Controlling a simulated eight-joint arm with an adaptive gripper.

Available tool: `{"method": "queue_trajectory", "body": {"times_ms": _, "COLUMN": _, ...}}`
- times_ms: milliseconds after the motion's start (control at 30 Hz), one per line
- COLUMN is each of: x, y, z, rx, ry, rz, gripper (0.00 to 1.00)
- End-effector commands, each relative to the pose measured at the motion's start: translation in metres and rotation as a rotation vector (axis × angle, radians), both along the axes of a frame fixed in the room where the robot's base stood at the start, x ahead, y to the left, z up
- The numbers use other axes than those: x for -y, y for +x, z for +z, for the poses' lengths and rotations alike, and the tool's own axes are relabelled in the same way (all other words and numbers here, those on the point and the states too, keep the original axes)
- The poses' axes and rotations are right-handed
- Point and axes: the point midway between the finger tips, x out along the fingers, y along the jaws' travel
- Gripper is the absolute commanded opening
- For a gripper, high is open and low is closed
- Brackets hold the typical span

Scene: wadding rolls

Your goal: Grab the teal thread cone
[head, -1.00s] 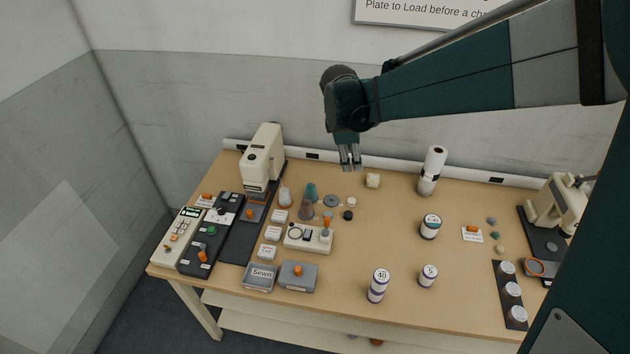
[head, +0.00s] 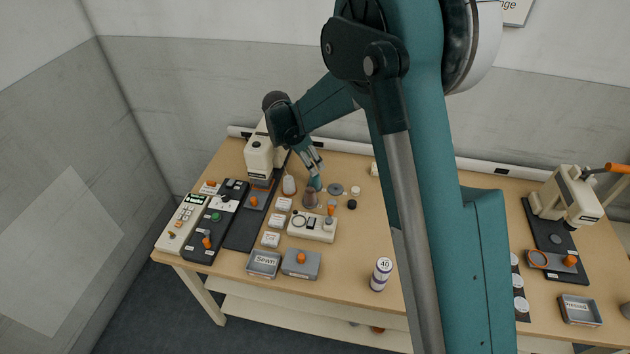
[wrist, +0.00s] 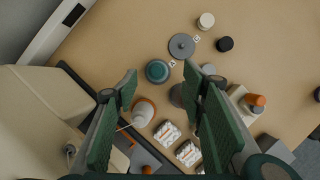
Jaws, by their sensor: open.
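The teal thread cone (head: 316,181) stands on the table beside a brown-grey cone (head: 310,198) and a pale cone (head: 289,185). In the wrist view the teal cone (wrist: 158,71) is seen from above, ahead of my open fingers and roughly between their lines. My gripper (head: 315,166) is open and empty, tilted, just above the teal cone in the head view. In the wrist view my gripper (wrist: 165,90) frames the pale cone (wrist: 143,111) near the left finger and the brown-grey cone (wrist: 178,95) near the right finger.
A cream machine (head: 259,158) stands close on the left. A grey disc (wrist: 182,46) lies just beyond the teal cone, with a black cap (wrist: 224,44) near it. Small labelled white boxes (wrist: 167,133) and a cream device (head: 312,226) sit nearer the front.

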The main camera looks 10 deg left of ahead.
Motion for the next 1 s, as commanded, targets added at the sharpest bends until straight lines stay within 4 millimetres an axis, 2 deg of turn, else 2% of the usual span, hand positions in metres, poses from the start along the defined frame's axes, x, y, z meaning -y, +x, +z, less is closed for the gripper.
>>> {"method": "queue_trajectory", "body": {"times_ms": 100, "x": -0.008, "y": 0.001, "z": -0.009, "rx": -0.008, "ry": -0.014, "rz": 0.026, "gripper": 0.41}}
{"method": "queue_trajectory", "body": {"times_ms": 267, "x": -0.01, "y": 0.001, "z": -0.013, "rx": -0.013, "ry": -0.02, "rz": 0.037, "gripper": 0.41}}
{"method": "queue_trajectory", "body": {"times_ms": 567, "x": -0.01, "y": 0.001, "z": -0.013, "rx": -0.012, "ry": -0.019, "rz": 0.036, "gripper": 0.41}}
{"method": "queue_trajectory", "body": {"times_ms": 1000, "x": -0.003, "y": 0.008, "z": -0.037, "rx": -0.012, "ry": -0.019, "rz": 0.036, "gripper": 0.41}}
